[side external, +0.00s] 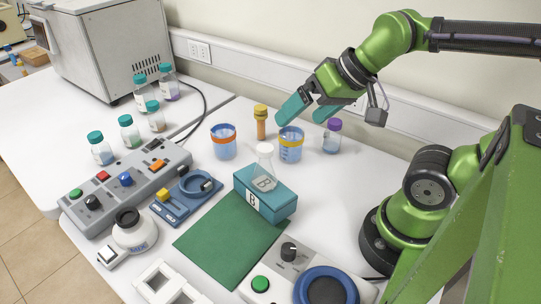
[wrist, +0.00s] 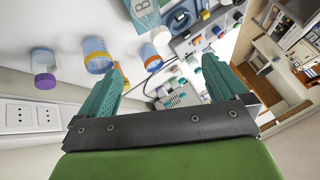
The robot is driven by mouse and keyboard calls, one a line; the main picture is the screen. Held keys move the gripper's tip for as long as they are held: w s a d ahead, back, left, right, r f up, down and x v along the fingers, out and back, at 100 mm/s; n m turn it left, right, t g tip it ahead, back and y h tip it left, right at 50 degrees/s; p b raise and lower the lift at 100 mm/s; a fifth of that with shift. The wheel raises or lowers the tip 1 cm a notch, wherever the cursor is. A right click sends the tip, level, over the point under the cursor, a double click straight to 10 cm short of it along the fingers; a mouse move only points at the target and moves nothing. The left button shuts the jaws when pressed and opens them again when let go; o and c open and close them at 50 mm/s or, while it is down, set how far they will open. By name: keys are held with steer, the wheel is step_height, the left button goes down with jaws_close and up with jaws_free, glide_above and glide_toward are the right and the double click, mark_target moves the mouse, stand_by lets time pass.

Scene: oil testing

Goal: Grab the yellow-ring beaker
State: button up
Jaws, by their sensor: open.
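The yellow-ring beaker (side external: 291,147) stands upright on the white bench, holding blue liquid. It also shows in the wrist view (wrist: 97,58), to the left of the left finger and not between the fingers. My gripper (side external: 305,114) is open and empty, with its two teal fingers apart above and slightly behind the beaker, not touching it in the side view. In the wrist view my gripper (wrist: 164,66) spans the lower middle, with one finger on each side.
An orange-ring beaker (side external: 223,143), a yellow-capped vial (side external: 261,124) and a purple-capped bottle (side external: 332,138) stand close by. The wall trunking (side external: 250,63) runs behind. A green mat (side external: 225,240) is clear.

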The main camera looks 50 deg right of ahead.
steer(key=w+d+f+m+g, duration=0.2)
steer(key=w+m, duration=0.1)
steer(key=w, duration=0.1)
steer(key=m+g+h, duration=0.2)
steer(key=m+g, duration=0.3)
steer(key=m, duration=2.5)
glide_above(291, 136)
steer(key=s+a, duration=0.2)
steer(key=a, duration=0.1)
steer(key=f, duration=1.7)
steer(key=shift+w+d+f, duration=0.2)
steer(key=shift+f, duration=0.2)
steer(key=shift+c, duration=0.5)
steer(key=c, duration=0.9)
steer(key=shift+c, duration=0.4)
